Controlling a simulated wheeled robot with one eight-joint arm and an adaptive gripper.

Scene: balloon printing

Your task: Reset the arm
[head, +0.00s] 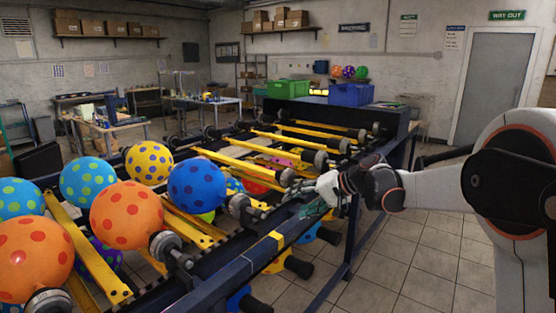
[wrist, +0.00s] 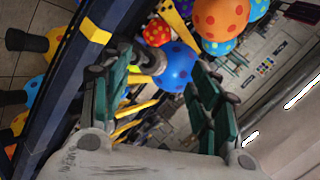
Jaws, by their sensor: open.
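My gripper (head: 318,208) is stretched out from the right over the near rail of the balloon printing machine (head: 262,246) in the head view. In the wrist view its green-padded fingers (wrist: 160,105) stand wide apart with nothing held between them. The blue spotted balloon (head: 197,186) is on the machine to the left of the gripper. In the wrist view that blue balloon (wrist: 178,67) shows beyond the fingers, in the gap between them. My arm comes in from the right side of the head view.
Orange balloons (head: 127,215) and a yellow balloon (head: 149,162) sit on the machine at left. Yellow bars (head: 240,170) cross it. Green (head: 288,89) and blue (head: 351,95) crates stand at its far end. Tiled floor (head: 430,255) lies clear at right, before a grey door (head: 487,88).

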